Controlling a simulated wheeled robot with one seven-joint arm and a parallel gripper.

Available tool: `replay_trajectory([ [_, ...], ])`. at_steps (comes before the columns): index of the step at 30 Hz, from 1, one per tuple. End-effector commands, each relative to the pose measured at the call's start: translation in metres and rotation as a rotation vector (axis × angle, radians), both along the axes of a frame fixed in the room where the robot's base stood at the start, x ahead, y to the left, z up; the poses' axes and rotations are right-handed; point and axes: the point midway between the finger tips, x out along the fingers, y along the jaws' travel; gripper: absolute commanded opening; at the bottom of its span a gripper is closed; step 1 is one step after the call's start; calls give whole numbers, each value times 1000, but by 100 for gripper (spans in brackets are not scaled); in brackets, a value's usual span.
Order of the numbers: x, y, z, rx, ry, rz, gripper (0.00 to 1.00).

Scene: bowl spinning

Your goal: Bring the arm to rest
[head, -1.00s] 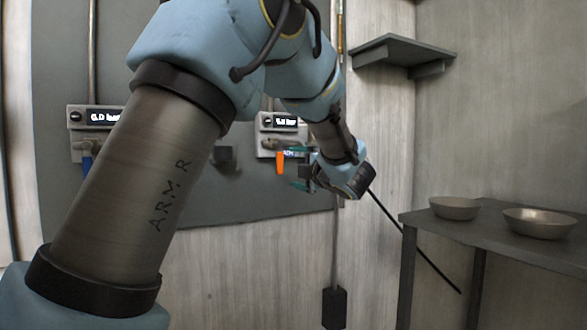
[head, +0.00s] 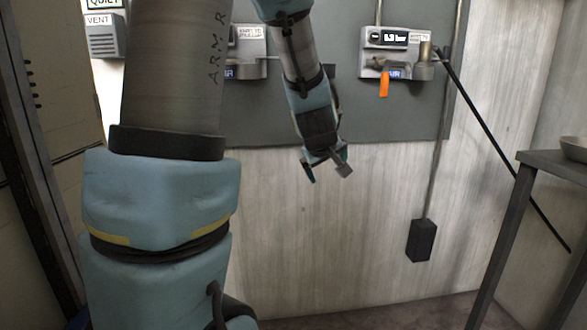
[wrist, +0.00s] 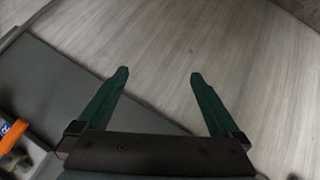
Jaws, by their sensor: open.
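My arm rises on the left of the head view and bends over at the top, with its end hanging down in front of the wall. My gripper (head: 326,172) points downward, just below the lower edge of the grey panel. In the wrist view my gripper (wrist: 158,78) shows two green fingers spread wide apart with nothing between them. Only the grey panel and pale wall lie beyond the fingers. The upper part of my arm is cut off by the top of the head view.
The grey wall panel (head: 385,115) carries a gauge box (head: 398,45) with an orange tag (head: 384,84). A thin black rod (head: 490,128) slants down to the right. A grey table (head: 560,163) with a bowl (head: 574,148) stands at the right edge. The wall below my gripper is clear.

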Motion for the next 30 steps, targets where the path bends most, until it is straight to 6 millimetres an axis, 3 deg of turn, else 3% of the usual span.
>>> replay_trajectory([
  [1, -20, 26, -17, 67, 72, -46, 100],
  [6, -88, 85, -59, 250, 289, -217, 100],
  [15, -190, 159, -91, 434, 585, -422, 100],
  [16, -185, 156, -74, 432, 573, -421, 100],
  [26, -183, 154, 2, 428, 568, -417, 100],
  [30, -183, 154, 46, 428, 567, -417, 100],
])
